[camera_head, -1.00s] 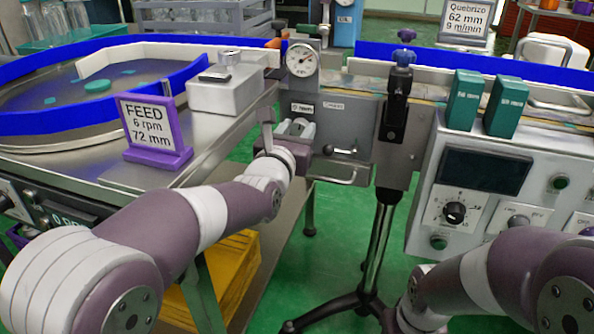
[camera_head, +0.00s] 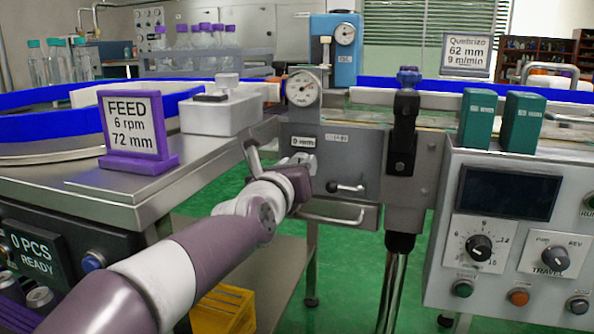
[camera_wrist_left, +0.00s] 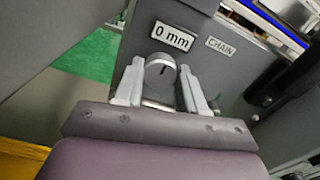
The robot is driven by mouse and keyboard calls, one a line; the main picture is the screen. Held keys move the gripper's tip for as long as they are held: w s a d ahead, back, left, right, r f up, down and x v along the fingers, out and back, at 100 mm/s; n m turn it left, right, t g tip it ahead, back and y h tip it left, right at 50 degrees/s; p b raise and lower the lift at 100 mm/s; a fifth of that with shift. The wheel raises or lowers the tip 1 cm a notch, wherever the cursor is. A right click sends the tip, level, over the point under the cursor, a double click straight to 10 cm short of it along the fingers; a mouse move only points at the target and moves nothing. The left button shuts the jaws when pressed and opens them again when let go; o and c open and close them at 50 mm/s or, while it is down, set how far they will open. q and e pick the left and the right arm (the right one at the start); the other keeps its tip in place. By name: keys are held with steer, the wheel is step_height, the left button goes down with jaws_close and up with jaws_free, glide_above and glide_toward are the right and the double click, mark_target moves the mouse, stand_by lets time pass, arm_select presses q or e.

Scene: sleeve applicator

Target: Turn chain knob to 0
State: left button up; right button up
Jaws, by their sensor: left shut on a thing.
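The chain knob (camera_wrist_left: 160,76) is a grey round knob on the grey panel, with a small dark mark on its face. In the left wrist view, a white label (camera_wrist_left: 171,36) above it reads "0 mm", and a "CHAIN" label (camera_wrist_left: 220,47) sits to its right. My left gripper (camera_head: 300,163) reaches the panel below the dial gauge. Its two pale fingers stand on either side of the knob, shut on it. The gripper hides most of the knob in the head view. My right gripper is out of view.
A small black lever (camera_head: 346,187) and a bar handle (camera_head: 333,217) lie just right of my left gripper. The dial gauge (camera_head: 303,87) is above. A purple-framed FEED sign (camera_head: 135,125) stands on the left table. A control box (camera_head: 510,235) stands right.

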arm_select(q)
steer(key=o, duration=1.1)
steer(key=shift+s+r, duration=0.1)
steer(key=shift+c, duration=0.2)
steer(key=b+v, duration=0.1)
steer(key=v, duration=1.1)
steer(key=shift+s+a+b, duration=0.2)
steer(key=shift+s+b, duration=0.15)
